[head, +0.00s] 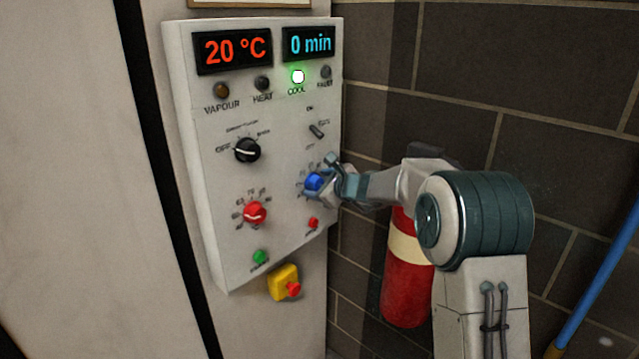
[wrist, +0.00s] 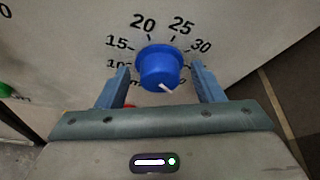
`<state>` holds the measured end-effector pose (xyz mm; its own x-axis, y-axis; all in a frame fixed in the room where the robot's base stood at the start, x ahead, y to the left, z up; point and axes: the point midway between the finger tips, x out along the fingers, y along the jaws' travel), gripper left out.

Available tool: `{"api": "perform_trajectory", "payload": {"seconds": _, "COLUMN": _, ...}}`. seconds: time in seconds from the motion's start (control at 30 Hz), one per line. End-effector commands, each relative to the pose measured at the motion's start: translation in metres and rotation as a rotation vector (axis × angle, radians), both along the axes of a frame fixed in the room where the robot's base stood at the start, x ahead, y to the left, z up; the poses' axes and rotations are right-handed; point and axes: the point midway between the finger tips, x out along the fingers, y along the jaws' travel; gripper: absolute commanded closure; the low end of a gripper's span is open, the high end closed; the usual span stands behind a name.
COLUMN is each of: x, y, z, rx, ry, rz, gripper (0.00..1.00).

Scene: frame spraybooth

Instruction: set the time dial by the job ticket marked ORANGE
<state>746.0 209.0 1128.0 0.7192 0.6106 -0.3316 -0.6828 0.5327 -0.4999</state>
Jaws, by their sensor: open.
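The blue time dial (head: 314,182) is on the right side of the grey control panel (head: 215,250). In the wrist view the blue dial (wrist: 158,62) stands inside a printed scale, where 10, 15, 20, 25 and 30 can be read. Its white pointer mark faces down and slightly right, towards the lower end of the scale. My gripper (head: 330,176) is at the dial. In the wrist view its fingers (wrist: 160,74) are apart, one on each side of the dial, with small gaps. No ticket marked ORANGE can be read in either view.
The displays read 20 °C (head: 234,50) and 0 min (head: 310,43); the COOL lamp (head: 298,77) is lit green. A black knob (head: 247,150), red knob (head: 255,214), toggle switch (head: 317,131) and red button (head: 313,223) are nearby. A fire extinguisher (head: 405,280) stands behind my arm.

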Motion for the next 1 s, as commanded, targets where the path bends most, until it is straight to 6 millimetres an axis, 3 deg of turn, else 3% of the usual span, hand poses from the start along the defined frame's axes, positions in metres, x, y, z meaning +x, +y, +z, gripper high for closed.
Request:
{"api": "perform_trajectory", "payload": {"seconds": 0.17, "x": -0.0002, "y": 0.0001, "z": 0.0001, "rx": 0.000, "ry": 0.000, "rz": 0.000, "gripper": 0.42}}
{"api": "perform_trajectory", "payload": {"seconds": 0.3, "x": -0.0002, "y": 0.0000, "z": 0.0001, "rx": 0.000, "ry": 0.000, "rz": 0.000, "gripper": 0.75}}
{"api": "perform_trajectory", "payload": {"seconds": 1.0, "x": -0.0012, "y": -0.0001, "z": -0.0088, "rx": -0.095, "ry": -0.128, "rz": -0.002, "gripper": 0.75}}
